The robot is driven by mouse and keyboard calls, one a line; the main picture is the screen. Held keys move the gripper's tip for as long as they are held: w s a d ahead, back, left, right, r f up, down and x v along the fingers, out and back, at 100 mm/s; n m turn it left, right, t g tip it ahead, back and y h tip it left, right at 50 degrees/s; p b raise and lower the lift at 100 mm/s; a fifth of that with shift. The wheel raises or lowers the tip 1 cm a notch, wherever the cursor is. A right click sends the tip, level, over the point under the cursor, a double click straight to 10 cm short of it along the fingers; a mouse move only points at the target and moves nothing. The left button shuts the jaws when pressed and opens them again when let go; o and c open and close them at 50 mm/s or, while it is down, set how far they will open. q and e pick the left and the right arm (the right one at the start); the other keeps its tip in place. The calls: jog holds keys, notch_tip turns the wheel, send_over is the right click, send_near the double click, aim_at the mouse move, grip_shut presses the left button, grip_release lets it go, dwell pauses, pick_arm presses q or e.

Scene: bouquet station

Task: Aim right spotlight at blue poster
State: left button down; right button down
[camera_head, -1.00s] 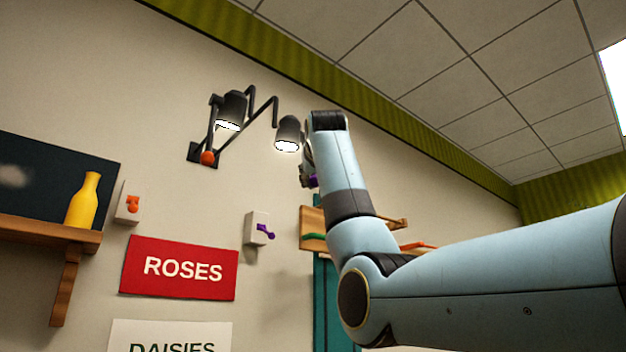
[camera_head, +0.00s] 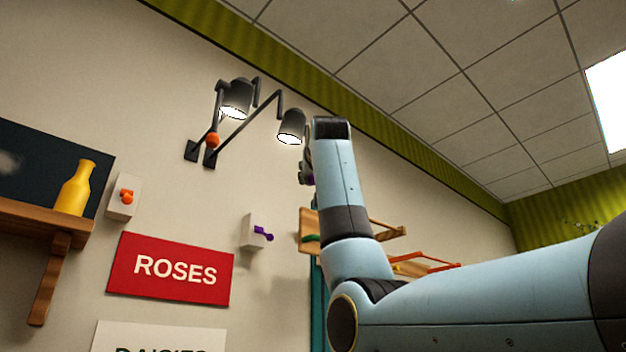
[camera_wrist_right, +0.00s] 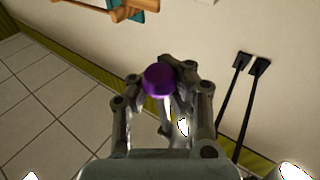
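The right spotlight (camera_head: 292,126) is a dark lamp with a lit, downward-tilted face on a bent black wall arm. My right gripper (camera_wrist_right: 160,82) is beside it, mostly hidden behind my forearm in the head view. In the right wrist view a round purple knob (camera_wrist_right: 158,80) sits between the fingers; whether they press on it is unclear. A little purple also shows beside my forearm in the head view. The left spotlight (camera_head: 236,98), also lit, has an orange ball (camera_head: 212,140) near its arm. No blue poster is in view. My left gripper is out of view.
A red ROSES sign (camera_head: 172,270) hangs above a white, cut-off DAISIES sign (camera_head: 160,338). Wall boxes carry an orange knob (camera_head: 126,196) and a purple knob (camera_head: 264,234). A wooden shelf (camera_head: 40,226) holds a yellow bottle (camera_head: 75,188). Wooden racks (camera_head: 390,232) stand behind my right arm.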

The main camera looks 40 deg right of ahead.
jog(key=c, duration=1.8)
grip_release()
jog(key=shift+w+a+f, duration=0.2)
jog(key=shift+w+f, duration=0.05)
jog(key=shift+f, duration=0.1)
jog(key=shift+o, duration=1.1)
jog(key=shift+a, duration=0.1)
jog(key=shift+o, duration=1.2)
jog(key=shift+w+a+r, duration=0.1)
jog(key=shift+a, duration=0.05)
jog(key=shift+o, duration=1.3)
jog(key=shift+s+d+r, duration=0.15)
jog(key=shift+s+d, duration=0.05)
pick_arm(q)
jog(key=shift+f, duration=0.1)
pick_arm(e)
jog(key=v, duration=1.2)
jog(key=shift+w, duration=0.1)
